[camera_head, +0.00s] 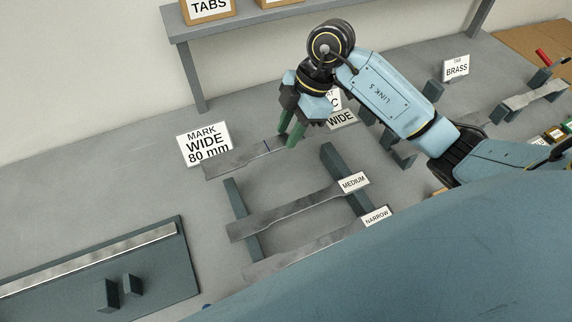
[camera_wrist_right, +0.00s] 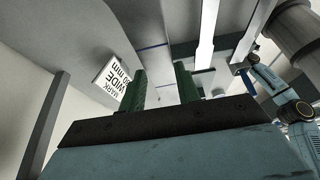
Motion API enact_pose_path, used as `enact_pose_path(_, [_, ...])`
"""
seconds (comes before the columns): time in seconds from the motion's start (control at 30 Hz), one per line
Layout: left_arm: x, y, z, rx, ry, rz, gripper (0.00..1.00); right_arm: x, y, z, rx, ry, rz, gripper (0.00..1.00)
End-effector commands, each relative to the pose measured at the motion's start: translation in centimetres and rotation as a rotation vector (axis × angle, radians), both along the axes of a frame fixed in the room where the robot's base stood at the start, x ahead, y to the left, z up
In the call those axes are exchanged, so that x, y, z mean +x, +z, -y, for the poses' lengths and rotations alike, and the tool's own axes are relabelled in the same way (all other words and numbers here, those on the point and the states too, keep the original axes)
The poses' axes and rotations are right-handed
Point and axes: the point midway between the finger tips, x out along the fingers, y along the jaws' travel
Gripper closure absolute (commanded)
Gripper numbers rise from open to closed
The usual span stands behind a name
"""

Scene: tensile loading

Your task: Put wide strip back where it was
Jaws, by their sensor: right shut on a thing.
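The wide strip (camera_head: 240,158) is a flat grey metal bar with a thin blue line across it. My right gripper (camera_head: 291,134) is shut on it near its right end in the head view. The strip's left end is in front of the MARK WIDE 80 mm card (camera_head: 203,144). The strip lies just beyond the upper ends of the rack's two dark rails, left (camera_head: 241,218) and right (camera_head: 347,178); I cannot tell whether it touches anything below. In the wrist view the green fingers (camera_wrist_right: 161,88) show, with the card (camera_wrist_right: 112,82) beside them. My left gripper is out of view.
The medium strip (camera_head: 285,213) lies across the rails, with the narrow strip (camera_head: 300,254) nearer. Their cards, MEDIUM (camera_head: 354,183) and NARROW (camera_head: 376,217), stand at the right. A WIDE card (camera_head: 341,118) is partly behind my gripper. A dark plate (camera_head: 160,277) occupies the lower left.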

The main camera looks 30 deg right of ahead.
Motion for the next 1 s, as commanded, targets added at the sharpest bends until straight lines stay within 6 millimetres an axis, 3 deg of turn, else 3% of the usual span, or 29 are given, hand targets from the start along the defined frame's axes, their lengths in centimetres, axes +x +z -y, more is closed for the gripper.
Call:
enact_pose_path(0.2, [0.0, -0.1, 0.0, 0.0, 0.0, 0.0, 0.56, 0.0, -3.8, -0.1, 0.003, -0.009, -0.004, 1.0])
enact_pose_path(0.7, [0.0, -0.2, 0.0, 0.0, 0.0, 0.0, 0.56, 0.0, -8.9, -0.1, 0.002, -0.006, -0.001, 1.0])
enact_pose_path(1.0, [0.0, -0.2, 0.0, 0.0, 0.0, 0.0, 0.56, 0.1, -9.3, 0.0, 0.001, -0.004, 0.003, 1.0])
